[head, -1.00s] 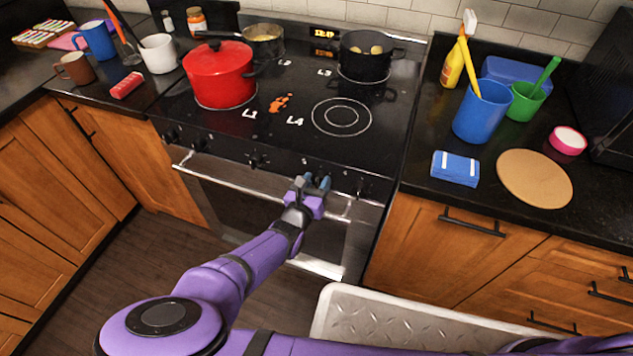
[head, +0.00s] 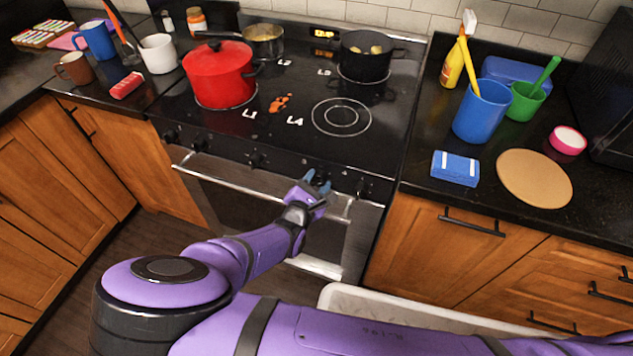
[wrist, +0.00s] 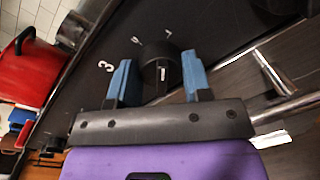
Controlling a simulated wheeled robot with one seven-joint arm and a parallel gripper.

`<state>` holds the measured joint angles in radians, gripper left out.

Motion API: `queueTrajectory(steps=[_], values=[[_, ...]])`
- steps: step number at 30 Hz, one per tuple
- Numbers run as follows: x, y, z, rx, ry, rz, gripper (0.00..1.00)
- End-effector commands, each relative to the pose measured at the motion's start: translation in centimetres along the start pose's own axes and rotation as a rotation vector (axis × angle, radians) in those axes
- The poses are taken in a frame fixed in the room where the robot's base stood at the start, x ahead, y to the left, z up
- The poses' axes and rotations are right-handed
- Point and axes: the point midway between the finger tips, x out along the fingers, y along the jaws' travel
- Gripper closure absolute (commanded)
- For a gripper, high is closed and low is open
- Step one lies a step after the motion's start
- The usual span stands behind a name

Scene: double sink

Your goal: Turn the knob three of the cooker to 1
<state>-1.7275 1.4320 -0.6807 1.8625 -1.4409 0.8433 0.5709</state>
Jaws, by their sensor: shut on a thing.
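The cooker (head: 230,180) has a row of dark knobs along its front panel. My gripper (head: 317,179) is at the second knob from the right, which it largely hides in the head view. In the wrist view, the blue fingers of my gripper (wrist: 156,80) are closed on both sides of this round black knob (wrist: 158,54). The knob's face has a short white mark. A white "3" stands on the panel left of the knob, with smaller marks above it that I cannot read surely.
A red pot (head: 219,76) and a black pan (head: 364,58) stand on the hob. The oven handle (head: 232,178) runs just below the knobs, close to my gripper. Another knob (head: 362,188) is to the right. The right counter holds a blue cup (head: 482,112).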

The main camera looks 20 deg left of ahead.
Motion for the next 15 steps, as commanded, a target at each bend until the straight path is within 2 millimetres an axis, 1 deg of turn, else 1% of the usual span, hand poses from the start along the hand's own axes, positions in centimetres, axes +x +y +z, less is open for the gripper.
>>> queueTrajectory(steps=[6, 15], values=[[-0.08, -0.06, -0.02, 0.148, 0.011, 0.001, 0.79], [-0.07, -0.08, -0.01, 0.262, 0.019, 0.002, 0.79]])
